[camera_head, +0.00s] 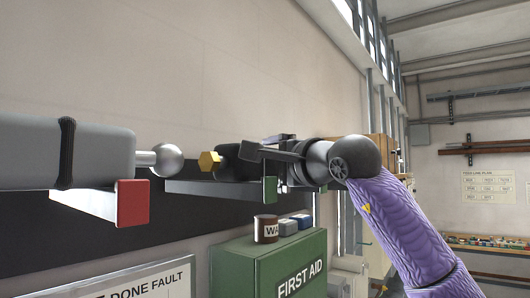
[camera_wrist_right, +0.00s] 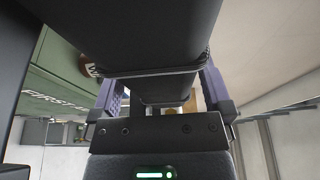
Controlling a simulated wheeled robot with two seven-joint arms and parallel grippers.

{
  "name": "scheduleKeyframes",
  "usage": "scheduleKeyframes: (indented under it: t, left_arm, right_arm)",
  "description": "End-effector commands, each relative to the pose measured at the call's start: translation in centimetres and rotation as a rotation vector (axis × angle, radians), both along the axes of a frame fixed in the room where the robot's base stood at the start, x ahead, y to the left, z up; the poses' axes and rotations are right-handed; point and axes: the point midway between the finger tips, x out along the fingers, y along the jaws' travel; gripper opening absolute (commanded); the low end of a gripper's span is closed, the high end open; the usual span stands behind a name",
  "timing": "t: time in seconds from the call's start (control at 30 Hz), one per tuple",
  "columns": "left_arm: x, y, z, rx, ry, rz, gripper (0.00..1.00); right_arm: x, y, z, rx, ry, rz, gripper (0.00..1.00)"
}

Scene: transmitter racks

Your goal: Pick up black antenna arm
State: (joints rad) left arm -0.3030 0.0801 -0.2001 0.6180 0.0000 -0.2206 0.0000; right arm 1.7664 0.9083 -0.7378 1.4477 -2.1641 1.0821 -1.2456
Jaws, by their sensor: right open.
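The black antenna arm (camera_head: 232,162) is a dark rod with a gold hexagonal tip (camera_head: 209,162). It lies on a wall bracket with a green end plate (camera_head: 270,190) in the head view. In the right wrist view the black antenna arm (camera_wrist_right: 150,35) is a wide dark bar with a thin cord around it. My right gripper (camera_head: 277,155) is at the rod, its purple fingers (camera_wrist_right: 160,78) open on either side of it. The arm's far part is hidden behind my gripper and wrist. My left gripper is not in view.
A grey cylinder (camera_head: 95,153) with a silver ball end lies on a bracket with a red end plate (camera_head: 133,203) at left. Below are a green first aid box (camera_head: 285,262), a brown can (camera_head: 265,229) and a white sign (camera_head: 150,284). The wall stands close behind the brackets.

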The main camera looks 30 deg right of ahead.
Motion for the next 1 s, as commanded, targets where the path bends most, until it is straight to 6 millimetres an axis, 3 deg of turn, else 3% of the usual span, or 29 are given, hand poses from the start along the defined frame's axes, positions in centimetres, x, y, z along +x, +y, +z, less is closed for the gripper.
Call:
scheduleKeyframes:
  t: [0.27,0.73,1.0]
  left_arm:
    - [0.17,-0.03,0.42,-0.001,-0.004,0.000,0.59]
    - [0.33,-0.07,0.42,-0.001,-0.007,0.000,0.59]
    - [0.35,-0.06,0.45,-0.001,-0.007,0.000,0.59]
  right_arm:
    - [0.94,0.09,-0.09,0.000,0.000,0.000,1.00]
    - [0.91,0.09,-0.09,0.000,0.001,0.000,0.03]
    - [0.88,0.10,0.04,0.000,-0.001,0.001,0.00]
